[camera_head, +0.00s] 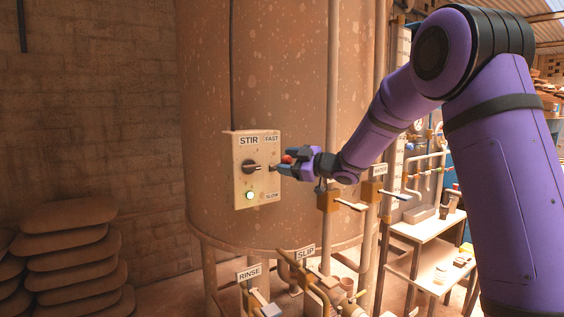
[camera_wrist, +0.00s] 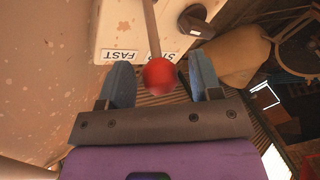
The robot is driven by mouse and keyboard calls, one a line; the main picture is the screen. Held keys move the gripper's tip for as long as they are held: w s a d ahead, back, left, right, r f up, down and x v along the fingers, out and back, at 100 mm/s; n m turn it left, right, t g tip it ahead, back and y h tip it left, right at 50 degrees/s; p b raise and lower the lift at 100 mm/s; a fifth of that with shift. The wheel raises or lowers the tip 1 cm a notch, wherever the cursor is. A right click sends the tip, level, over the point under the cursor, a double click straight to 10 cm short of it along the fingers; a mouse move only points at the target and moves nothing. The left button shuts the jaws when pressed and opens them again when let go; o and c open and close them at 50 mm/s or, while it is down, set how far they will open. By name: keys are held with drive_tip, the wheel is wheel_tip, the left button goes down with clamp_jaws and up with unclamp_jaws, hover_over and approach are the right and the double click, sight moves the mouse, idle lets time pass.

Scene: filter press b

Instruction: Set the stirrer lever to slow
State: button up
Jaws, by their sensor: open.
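The pale stirrer box (camera_head: 242,181) is mounted on the large tank, with STIR and FAST (camera_head: 271,139) labels at its top and a SLOW (camera_head: 271,196) label low on its right. The lever's red ball knob (camera_head: 287,158) stands out from the box's right side, nearer the FAST label's height. My gripper (camera_head: 283,164) is open, with its fingers on either side of the knob. In the wrist view the red ball (camera_wrist: 160,75) sits between the two fingertips, with small gaps visible. Its thin rod (camera_wrist: 151,30) runs back toward the box; its base is partly hidden in the head view.
Below are pipes and valves with RINSE (camera_head: 249,273) and SLIP (camera_head: 306,252) signs. Stacked sacks (camera_head: 75,250) lie left.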

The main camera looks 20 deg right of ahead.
drive_tip(key=shift+x, duration=1.1)
clamp_jaws()
